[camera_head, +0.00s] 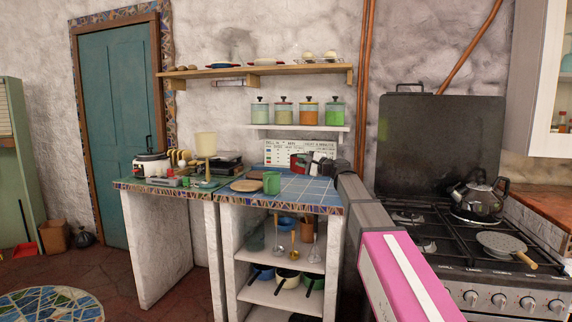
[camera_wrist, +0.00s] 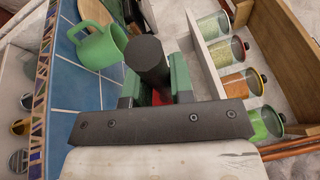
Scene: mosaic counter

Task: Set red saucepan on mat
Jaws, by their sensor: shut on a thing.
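The red saucepan (camera_head: 297,161) is over the back right of the blue-tiled counter, in front of a printed sign. My gripper (camera_head: 314,160) is at its right side, shut on it. In the wrist view a black cylindrical handle (camera_wrist: 148,58) stands between the green fingers of my gripper (camera_wrist: 155,88), with a sliver of red below; most of the pan is hidden. I cannot tell whether the pan touches the counter. A round tan mat (camera_head: 246,185) lies flat at the counter's front left; part of it shows in the wrist view (camera_wrist: 96,14).
A green mug (camera_head: 271,183) stands just right of the mat, between it and the pan. Stacked dark items (camera_head: 222,164) stand left. A wall shelf with several jars (camera_head: 308,114) is above. The stove (camera_head: 450,245) is right. Blue tiles (camera_head: 308,188) right of the mug are clear.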

